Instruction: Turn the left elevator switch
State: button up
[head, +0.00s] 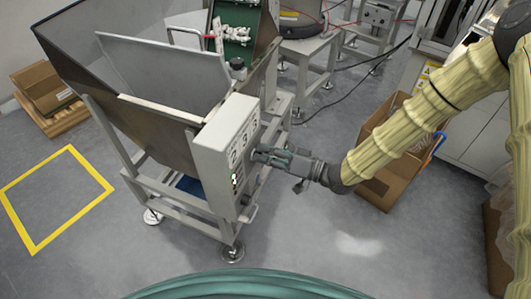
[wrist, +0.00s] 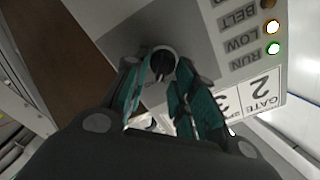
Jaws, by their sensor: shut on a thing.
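The elevator's grey control box (head: 226,137) is mounted on the hopper's stand in the head view. In the wrist view a round black switch knob (wrist: 161,62) sits on the grey panel, its dark handle between my fingertips. My gripper (wrist: 158,78) is shut on this switch, one green-padded finger on each side. In the head view my gripper (head: 264,156) reaches the right side of the box from the right; the switch is hidden there. The frames do not clearly show whether it is the left one.
The hopper (head: 150,125) rises behind the box. A cardboard box (head: 385,170) stands under my arm. The floor in front is clear.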

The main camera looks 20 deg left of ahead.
jog(key=o, duration=0.8)
jog(key=d, duration=0.8)
jog(key=s+d, duration=0.1)
jog(key=d, duration=0.3)
jog(key=shift+s, duration=0.1)
